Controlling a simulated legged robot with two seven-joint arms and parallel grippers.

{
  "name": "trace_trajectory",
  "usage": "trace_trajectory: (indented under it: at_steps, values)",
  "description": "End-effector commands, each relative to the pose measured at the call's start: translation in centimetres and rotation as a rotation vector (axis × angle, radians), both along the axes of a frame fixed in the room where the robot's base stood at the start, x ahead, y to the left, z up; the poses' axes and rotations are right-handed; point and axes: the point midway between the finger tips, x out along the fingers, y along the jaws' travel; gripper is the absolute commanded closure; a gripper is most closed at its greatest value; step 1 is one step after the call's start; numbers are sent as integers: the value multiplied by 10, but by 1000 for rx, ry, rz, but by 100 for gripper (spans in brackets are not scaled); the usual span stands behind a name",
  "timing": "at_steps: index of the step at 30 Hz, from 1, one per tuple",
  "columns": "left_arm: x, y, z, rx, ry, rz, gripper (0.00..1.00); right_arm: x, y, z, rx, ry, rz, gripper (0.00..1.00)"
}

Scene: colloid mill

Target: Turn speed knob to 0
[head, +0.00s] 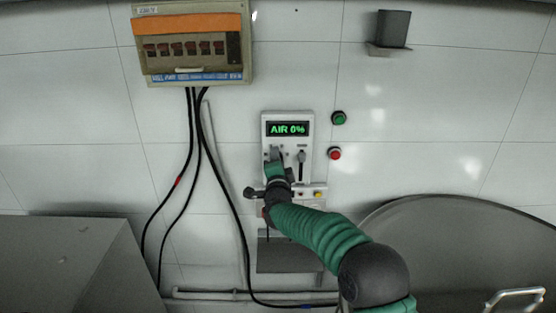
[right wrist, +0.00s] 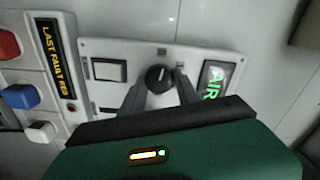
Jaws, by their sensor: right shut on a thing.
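The speed knob (right wrist: 159,76) is a round black knob on a pale control panel (head: 266,127), seen in the right wrist view between my fingers. My right gripper (head: 276,156) is shut on it, with one grey finger on each side; the fingers also show in the right wrist view (right wrist: 161,84). In the head view the gripper mostly hides the knob. The panel's display (head: 287,129) reads "AIR 0%" in green; part of it shows in the right wrist view (right wrist: 212,80). My left gripper is not in view.
A lever switch (head: 301,155) sits right of the knob. Green (head: 338,118) and red (head: 335,153) buttons are on the wall to the right. A breaker box (head: 192,43) with hanging black cables is upper left. A large round grey vessel (head: 450,235) stands lower right.

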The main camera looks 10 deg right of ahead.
Motion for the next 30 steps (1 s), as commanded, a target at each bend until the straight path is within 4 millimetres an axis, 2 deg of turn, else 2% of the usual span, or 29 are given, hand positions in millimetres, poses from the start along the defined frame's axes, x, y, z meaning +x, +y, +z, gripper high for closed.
trace_trajectory:
  at_steps: [1,12,28,29,30]
  values:
    - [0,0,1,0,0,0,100,0,3,-6,-29,20,7,100]
    - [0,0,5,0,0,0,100,0,3,-9,-186,55,8,100]
    - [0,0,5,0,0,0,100,0,4,-11,-211,62,9,100]
    - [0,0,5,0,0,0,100,0,4,-11,-211,62,9,61]
    - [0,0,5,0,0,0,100,0,4,-11,-211,62,9,56]
